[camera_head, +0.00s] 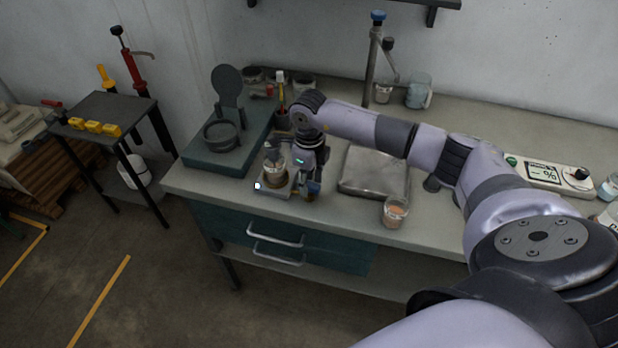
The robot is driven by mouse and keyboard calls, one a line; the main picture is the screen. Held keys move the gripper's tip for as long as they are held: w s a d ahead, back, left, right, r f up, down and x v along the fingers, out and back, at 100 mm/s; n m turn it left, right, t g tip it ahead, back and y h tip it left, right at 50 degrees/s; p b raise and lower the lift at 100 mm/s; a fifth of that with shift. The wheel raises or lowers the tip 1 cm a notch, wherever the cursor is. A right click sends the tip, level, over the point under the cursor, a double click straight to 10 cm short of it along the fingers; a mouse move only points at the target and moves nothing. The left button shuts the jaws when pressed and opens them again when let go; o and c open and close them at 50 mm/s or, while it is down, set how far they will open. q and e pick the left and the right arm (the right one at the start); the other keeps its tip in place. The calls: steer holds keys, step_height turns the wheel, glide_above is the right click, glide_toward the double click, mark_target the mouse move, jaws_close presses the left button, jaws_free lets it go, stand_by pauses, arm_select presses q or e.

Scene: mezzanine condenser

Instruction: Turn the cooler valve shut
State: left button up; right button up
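No valve is plainly labelled as the cooler valve. A blue knob (378,15) tops an upright metal pipe (371,62) at the back of the bench, and it may be a valve handle. My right arm reaches in from the right across the bench. My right gripper (288,187) points down near the bench's front left edge, well to the left of and below the blue knob. A glass with brown contents (274,174) is right beside its fingers, partly hidden. I cannot tell whether the fingers touch it. My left gripper is out of view.
A small black table (107,106) stands left. The front right bench top is mostly clear.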

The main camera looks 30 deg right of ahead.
steer(key=shift+f, duration=0.15)
steer(key=shift+c, duration=0.2)
jaws_close()
stand_by(0.3)
